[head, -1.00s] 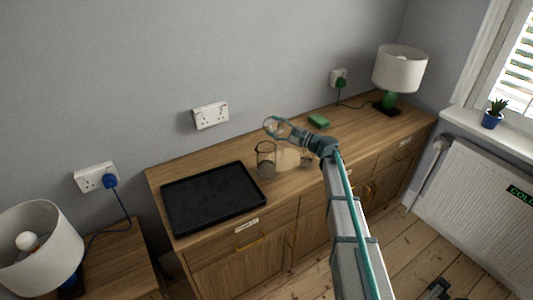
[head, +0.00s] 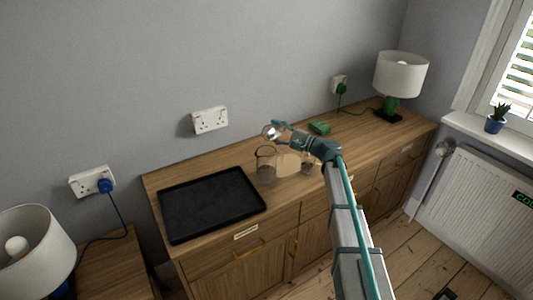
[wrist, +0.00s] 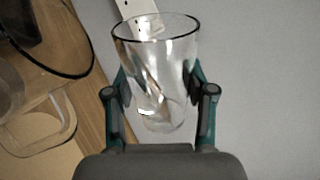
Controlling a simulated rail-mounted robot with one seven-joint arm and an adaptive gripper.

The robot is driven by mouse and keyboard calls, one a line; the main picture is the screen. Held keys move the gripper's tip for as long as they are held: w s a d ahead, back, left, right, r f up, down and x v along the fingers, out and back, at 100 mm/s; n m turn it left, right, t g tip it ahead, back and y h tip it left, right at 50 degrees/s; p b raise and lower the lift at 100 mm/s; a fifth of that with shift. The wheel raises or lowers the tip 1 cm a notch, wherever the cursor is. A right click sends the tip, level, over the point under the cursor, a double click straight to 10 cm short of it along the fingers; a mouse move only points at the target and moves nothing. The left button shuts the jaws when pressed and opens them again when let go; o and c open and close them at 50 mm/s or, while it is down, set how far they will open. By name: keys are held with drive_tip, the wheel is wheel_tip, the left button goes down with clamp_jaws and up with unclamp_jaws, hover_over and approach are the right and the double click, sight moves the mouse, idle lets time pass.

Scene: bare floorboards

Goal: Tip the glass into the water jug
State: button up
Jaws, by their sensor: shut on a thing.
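My gripper (wrist: 158,100) is shut on a clear drinking glass (wrist: 157,65), with one finger on each side of it. In the head view the glass (head: 269,132) is in the air above the sideboard, up and slightly right of the water jug. The clear jug (head: 266,166) stands on the sideboard just right of the black tray. A dark-rimmed clear vessel, probably the jug, shows at the left of the wrist view (wrist: 75,76), apart from the glass. I cannot tell how much liquid is in the glass.
The black tray (head: 212,203) lies on the left of the wooden sideboard (head: 360,135). A tan board (head: 289,164) and another small clear vessel (head: 308,167) are beside the jug. A green block (head: 319,128) and a lamp (head: 400,75) stand further right. A wall socket (head: 210,120) is behind.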

drive_tip(key=shift+n, duration=0.3)
drive_tip(key=shift+s+a+r+n+b, duration=0.15)
drive_tip(key=shift+s+r+n+b, duration=0.2)
drive_tip(key=shift+n+b, duration=0.2)
drive_tip(key=shift+s, duration=0.1)
drive_tip(key=shift+r+n+b, duration=0.4)
drive_tip(key=shift+n+b, duration=0.85)
drive_tip(key=shift+b, duration=0.65)
drive_tip(key=shift+s+a+f+n+g+y+b, duration=0.1)
drive_tip(key=shift+f+n+g+y+b, duration=0.2)
drive_tip(key=shift+b, duration=0.45)
drive_tip(key=shift+n+g+b, duration=0.1)
drive_tip(key=shift+n+b, duration=0.3)
drive_tip(key=shift+b, duration=0.35)
